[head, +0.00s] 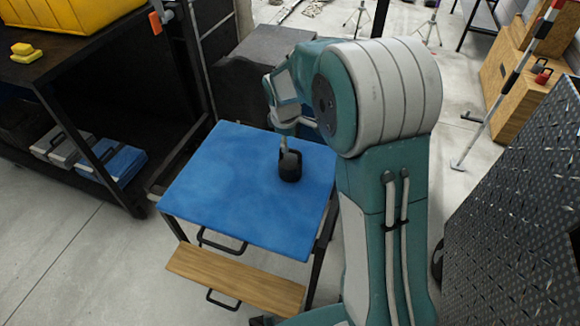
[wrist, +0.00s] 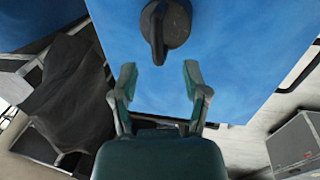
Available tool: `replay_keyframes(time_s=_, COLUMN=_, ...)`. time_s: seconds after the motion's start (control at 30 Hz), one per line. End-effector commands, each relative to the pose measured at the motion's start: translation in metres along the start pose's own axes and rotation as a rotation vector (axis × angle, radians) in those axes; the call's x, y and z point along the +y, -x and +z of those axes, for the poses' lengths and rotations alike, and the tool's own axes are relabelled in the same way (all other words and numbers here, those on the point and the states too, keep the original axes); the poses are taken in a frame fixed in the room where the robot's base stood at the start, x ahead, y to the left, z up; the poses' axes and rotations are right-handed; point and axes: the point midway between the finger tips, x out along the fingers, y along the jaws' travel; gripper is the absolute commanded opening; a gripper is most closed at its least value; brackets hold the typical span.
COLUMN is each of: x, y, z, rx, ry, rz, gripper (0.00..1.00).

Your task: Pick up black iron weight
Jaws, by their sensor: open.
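The black iron weight (head: 290,168) stands upright on the blue tabletop (head: 225,190), near its right side in the head view. It looks like a short cylinder with a handle on top. In the wrist view the weight (wrist: 174,24) is at the top centre, with its handle pointing down the picture toward the jaws. My gripper (wrist: 159,80) is open and empty, and the weight is ahead of the gap between its fingertips. In the head view my arm reaches over the table's back right, and the fingers are small and hard to make out beside the weight.
A wooden shelf (head: 235,280) sits below the table. A dark rack (head: 95,110) with a yellow crate (head: 75,15) stands at the left. A dark grey block (head: 250,75) is behind the table. A black perforated panel (head: 520,210) is at the right. The tabletop around the weight is clear.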

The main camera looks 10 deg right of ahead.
Motion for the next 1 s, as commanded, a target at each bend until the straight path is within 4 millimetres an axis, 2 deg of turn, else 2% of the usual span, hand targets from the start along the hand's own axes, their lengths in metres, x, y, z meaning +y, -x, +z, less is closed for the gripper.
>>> replay_keyframes(time_s=0.17, x=0.001, y=-0.015, z=0.001, rx=-0.001, ry=0.000, rz=-0.001, gripper=0.60)
replay_keyframes(time_s=0.4, x=0.003, y=-0.051, z=0.001, rx=-0.001, ry=0.000, rz=-0.001, gripper=0.60)
replay_keyframes(time_s=0.7, x=0.003, y=-0.057, z=0.001, rx=0.001, ry=-0.001, rz=0.001, gripper=0.60)
replay_keyframes(time_s=0.73, x=0.003, y=-0.057, z=0.001, rx=0.001, ry=-0.001, rz=0.001, gripper=0.55)
replay_keyframes(time_s=0.77, x=0.003, y=-0.057, z=0.001, rx=0.001, ry=-0.001, rz=0.001, gripper=0.42)
replay_keyframes(time_s=0.8, x=0.003, y=-0.057, z=0.001, rx=0.001, ry=-0.001, rz=0.001, gripper=0.24)
replay_keyframes(time_s=0.87, x=0.003, y=-0.057, z=0.001, rx=0.001, ry=-0.001, rz=0.001, gripper=0.00)
replay_keyframes(time_s=1.0, x=0.003, y=-0.057, z=0.001, rx=0.001, ry=-0.001, rz=0.000, gripper=0.00)
